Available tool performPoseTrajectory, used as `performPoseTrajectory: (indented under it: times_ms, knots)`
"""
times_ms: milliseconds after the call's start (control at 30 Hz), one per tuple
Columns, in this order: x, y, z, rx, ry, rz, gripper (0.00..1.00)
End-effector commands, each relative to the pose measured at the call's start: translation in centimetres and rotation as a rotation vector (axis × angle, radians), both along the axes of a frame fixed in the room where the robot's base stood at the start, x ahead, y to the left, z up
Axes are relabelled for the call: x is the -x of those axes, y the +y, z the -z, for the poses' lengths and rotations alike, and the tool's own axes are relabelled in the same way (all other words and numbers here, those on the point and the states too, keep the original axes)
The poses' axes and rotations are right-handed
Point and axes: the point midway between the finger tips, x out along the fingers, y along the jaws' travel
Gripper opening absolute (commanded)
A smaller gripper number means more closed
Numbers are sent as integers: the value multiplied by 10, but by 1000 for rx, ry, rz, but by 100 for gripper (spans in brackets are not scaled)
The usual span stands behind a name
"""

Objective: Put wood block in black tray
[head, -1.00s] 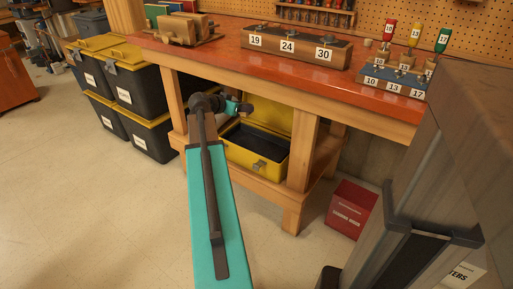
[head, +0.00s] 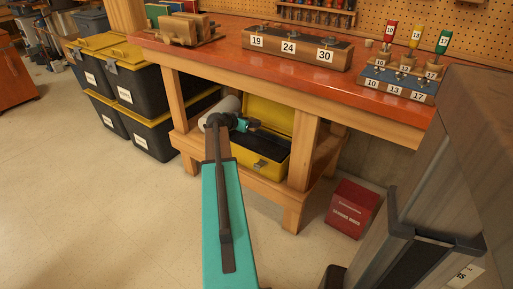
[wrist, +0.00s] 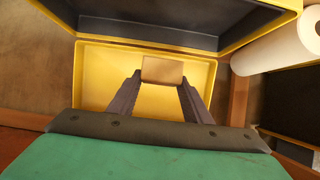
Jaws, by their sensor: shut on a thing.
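My gripper (wrist: 160,82) is shut on a small tan wood block (wrist: 162,70), which sits between the fingertips in the wrist view. In the head view my gripper (head: 254,124) is small, and the block cannot be made out clearly. It is in front of the open yellow toolbox (head: 258,165) on the bench's lower shelf. In the wrist view the toolbox shows a plain yellow part (wrist: 100,75) behind the block and a dark-lined part (wrist: 150,22) above it. I cannot tell whether that dark part is the black tray. The block's contact with the toolbox is unclear.
A white roll (wrist: 278,45) lies beside the toolbox. The red-topped bench (head: 215,55) is above, with a wooden leg (head: 300,165) to the right. Black bins with yellow lids (head: 140,95) stand left. A red box (head: 352,208) is on the floor.

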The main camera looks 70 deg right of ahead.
Motion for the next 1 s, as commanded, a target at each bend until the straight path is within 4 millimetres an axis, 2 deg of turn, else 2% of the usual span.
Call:
performPoseTrajectory:
  times_ms: [167, 533, 1000]
  knots:
    - [-1, 0, 10, -1, 0, 0, 22]
    - [-2, 0, 58, -1, 0, -1, 22]
    - [-2, 1, 65, 0, 0, -2, 22]
